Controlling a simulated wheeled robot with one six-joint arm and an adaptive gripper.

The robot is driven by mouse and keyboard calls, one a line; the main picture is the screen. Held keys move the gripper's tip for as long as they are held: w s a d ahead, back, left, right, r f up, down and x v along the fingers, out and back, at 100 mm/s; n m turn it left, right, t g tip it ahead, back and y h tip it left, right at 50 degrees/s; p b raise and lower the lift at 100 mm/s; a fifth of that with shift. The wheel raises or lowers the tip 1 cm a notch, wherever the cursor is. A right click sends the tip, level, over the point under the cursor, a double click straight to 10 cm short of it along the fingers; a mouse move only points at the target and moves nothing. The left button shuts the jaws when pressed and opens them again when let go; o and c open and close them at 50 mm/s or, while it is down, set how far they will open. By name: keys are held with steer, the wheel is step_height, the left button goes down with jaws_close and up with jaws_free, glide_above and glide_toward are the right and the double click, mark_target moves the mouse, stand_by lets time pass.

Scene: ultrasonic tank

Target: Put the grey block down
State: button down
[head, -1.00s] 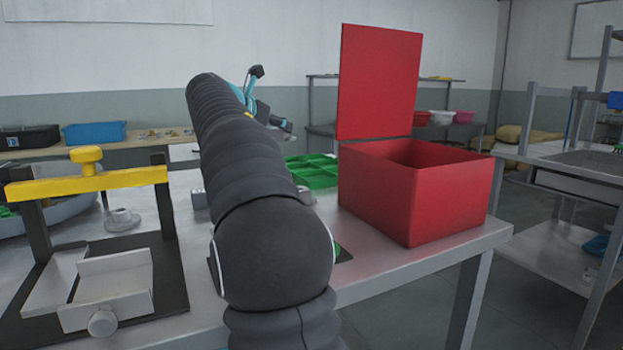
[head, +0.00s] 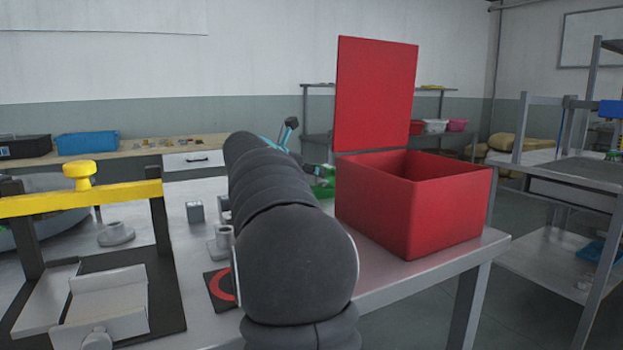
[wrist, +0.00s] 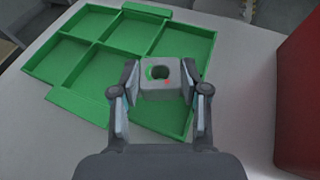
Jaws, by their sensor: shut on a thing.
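In the wrist view my gripper (wrist: 161,78) is shut on a grey block (wrist: 160,95) with a round hole in its top. The block is gripped at its left and right sides. Below it is a green tray (wrist: 85,50) split by low walls into several compartments. The block appears over the near right part of the tray; I cannot tell whether it touches the tray floor. In the head view my arm hides the block and most of the tray (head: 322,190).
An open red box (head: 410,215) with its lid up stands right of the tray. A yellow-barred fixture (head: 85,203) is at the left. A small grey cube (head: 195,212), a flanged grey part (head: 222,243) and a black mat with a red ring (head: 218,290) lie left of my arm.

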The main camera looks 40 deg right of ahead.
steer(key=shift+f, duration=0.9)
steer(key=shift+f, duration=0.1)
steer(key=c, duration=0.6)
jaws_free()
steer(key=shift+a, duration=0.15)
steer(key=v, duration=1.1)
steer(key=shift+a+r, duration=0.25)
steer(key=shift+a, duration=0.1)
steer(key=shift+s, duration=0.15)
